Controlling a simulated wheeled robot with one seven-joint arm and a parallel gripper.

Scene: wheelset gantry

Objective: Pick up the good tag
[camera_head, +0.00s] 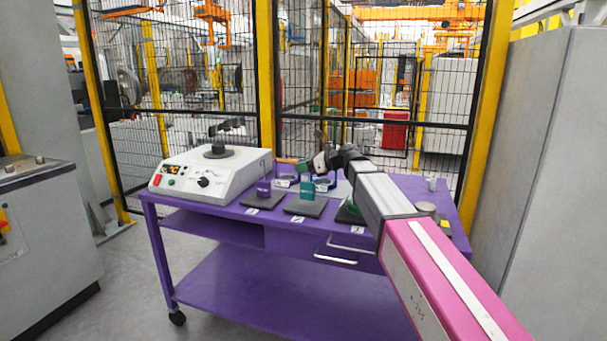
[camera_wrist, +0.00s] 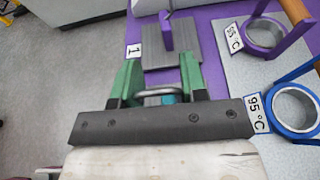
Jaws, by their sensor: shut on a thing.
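My gripper (camera_head: 308,170) is over the purple table, at the middle grey pad. In the wrist view its green fingers (camera_wrist: 160,70) show, shut on a teal piece (camera_wrist: 170,99) that is mostly hidden behind the dark gripper body. A grey curved bar (camera_wrist: 158,92) shows between the fingers. In the head view the teal piece (camera_head: 306,189) is below my gripper, above or on the middle pad (camera_head: 306,208); I cannot tell if it touches. No readable mark identifies it as the good tag.
A purple piece (camera_wrist: 167,32) stands on the pad (camera_wrist: 178,52) labelled 1. Purple (camera_wrist: 263,37) and blue (camera_wrist: 292,108) handled rings lie on a light plate, with temperature labels. A white machine (camera_head: 212,172) stands at the table's left. Mesh fencing (camera_head: 370,123) stands behind.

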